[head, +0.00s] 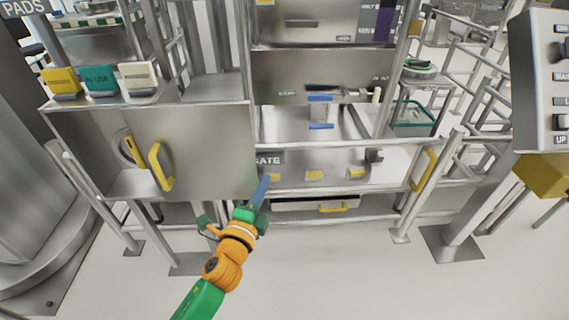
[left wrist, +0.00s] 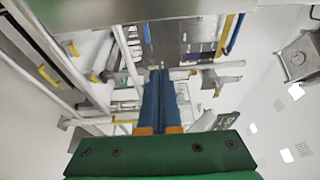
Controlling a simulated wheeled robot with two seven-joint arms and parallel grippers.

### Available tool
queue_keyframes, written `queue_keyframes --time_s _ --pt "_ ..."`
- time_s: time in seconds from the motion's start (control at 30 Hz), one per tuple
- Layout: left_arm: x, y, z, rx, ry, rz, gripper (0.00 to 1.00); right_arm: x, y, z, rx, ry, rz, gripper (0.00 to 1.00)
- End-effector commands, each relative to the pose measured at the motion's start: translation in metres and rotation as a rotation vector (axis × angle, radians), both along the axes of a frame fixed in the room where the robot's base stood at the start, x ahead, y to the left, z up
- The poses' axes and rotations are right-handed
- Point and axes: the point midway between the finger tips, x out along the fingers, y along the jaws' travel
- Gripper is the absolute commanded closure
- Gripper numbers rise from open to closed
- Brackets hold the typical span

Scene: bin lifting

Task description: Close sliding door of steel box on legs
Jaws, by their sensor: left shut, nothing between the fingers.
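A steel box on legs (head: 90,130) stands at the left in the head view. Its front panel carries a long yellow handle (head: 160,165) and a round fitting with a yellow grip (head: 132,149) beside it. I cannot tell which part of the front slides. My left gripper (head: 264,184) has its blue fingers shut and empty. It is just right of the box front, well to the right of the yellow handle, in front of the panel marked "GATE" (head: 300,172). The shut fingers also show in the left wrist view (left wrist: 160,76). My right gripper is not seen.
Yellow, teal and white blocks (head: 102,78) stand on top of the box. Right of it, an open steel bay (head: 318,124) has a low front with yellow tabs. Metal rails (head: 425,170) and a control panel (head: 545,80) are at the right. The floor in front is clear.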

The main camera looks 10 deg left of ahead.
Motion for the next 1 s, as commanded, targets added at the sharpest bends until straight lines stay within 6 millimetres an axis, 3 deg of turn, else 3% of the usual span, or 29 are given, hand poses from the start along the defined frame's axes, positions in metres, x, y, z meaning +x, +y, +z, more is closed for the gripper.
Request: queue_keyframes --time_s 0.43,0.5,0.7,1.0 --pt "0.094 -0.005 -0.002 -0.007 0.002 0.0 1.0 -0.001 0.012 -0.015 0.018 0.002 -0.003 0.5" --pt "0.089 0.008 0.002 -0.004 0.007 0.002 1.0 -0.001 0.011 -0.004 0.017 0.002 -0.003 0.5" --pt "0.082 0.03 0.001 -0.007 0.006 0.0 1.0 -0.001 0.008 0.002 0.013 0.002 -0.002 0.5" --pt "0.081 0.033 -0.001 -0.008 0.005 0.0 1.0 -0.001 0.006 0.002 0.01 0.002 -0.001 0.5"
